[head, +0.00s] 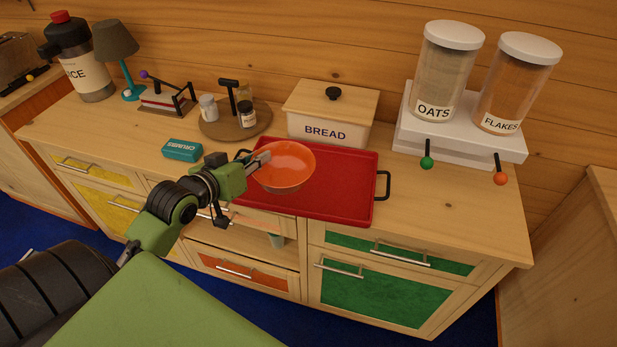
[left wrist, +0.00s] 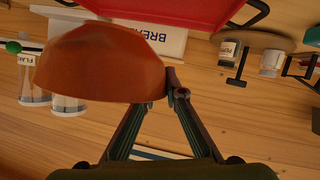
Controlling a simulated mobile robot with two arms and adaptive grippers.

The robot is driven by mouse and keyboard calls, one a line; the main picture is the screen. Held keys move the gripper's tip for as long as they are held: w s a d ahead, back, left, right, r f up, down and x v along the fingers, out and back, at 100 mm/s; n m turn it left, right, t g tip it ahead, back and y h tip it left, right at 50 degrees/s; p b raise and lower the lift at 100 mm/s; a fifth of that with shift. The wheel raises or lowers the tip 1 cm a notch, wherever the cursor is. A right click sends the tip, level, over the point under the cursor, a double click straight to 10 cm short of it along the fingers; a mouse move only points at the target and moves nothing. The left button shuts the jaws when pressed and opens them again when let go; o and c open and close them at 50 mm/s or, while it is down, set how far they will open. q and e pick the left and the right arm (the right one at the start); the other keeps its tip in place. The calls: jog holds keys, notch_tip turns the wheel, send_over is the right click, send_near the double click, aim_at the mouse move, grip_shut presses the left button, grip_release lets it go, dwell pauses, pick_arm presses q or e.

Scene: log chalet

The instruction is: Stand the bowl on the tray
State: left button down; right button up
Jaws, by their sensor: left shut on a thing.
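The orange bowl (head: 286,163) is upright over the left part of the red tray (head: 345,195), which lies on the wooden counter. My left gripper (head: 262,160) is shut on the bowl's left rim. In the left wrist view the bowl (left wrist: 100,65) fills the left side, with my left gripper (left wrist: 172,92) at its edge and part of the tray (left wrist: 190,12) beyond. I cannot tell whether the bowl's base touches the tray. My right gripper is not in view.
A bread box (head: 328,115) stands behind the tray. A teal box (head: 182,151) and a round board (head: 222,127) with jars are to its left. The oats and flakes dispensers (head: 455,130) stand behind right. The counter right of the tray (head: 450,205) is clear.

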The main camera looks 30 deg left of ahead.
pick_arm(q)
jog(key=w+a+r+n+y, duration=0.1)
jog(key=a+r+n+y, duration=0.15)
jog(key=a, duration=0.75)
jog(key=shift+n+g+y, duration=0.3)
jog(key=shift+n+y, duration=0.05)
jog(key=shift+y, duration=0.2)
jog(key=w+d+f+p, duration=0.1)
jog(key=w+d+f, duration=0.3)
jog(key=w+d+f+p, duration=0.2)
jog(key=w+d+f, duration=0.2)
jog(key=w+d, duration=0.1)
jog(key=shift+w+d+f, duration=0.1)
jog(key=shift+d+f, duration=0.15)
jog(key=shift+f, duration=0.15)
jog(key=shift+w+d+f, duration=0.1)
jog(key=shift+f, duration=0.1)
jog(key=f, duration=0.1)
jog(key=f+p, duration=0.1)
jog(key=shift+w+d+f, duration=0.15)
jog(key=shift+d+f, duration=0.05)
jog(key=shift+f, duration=0.65)
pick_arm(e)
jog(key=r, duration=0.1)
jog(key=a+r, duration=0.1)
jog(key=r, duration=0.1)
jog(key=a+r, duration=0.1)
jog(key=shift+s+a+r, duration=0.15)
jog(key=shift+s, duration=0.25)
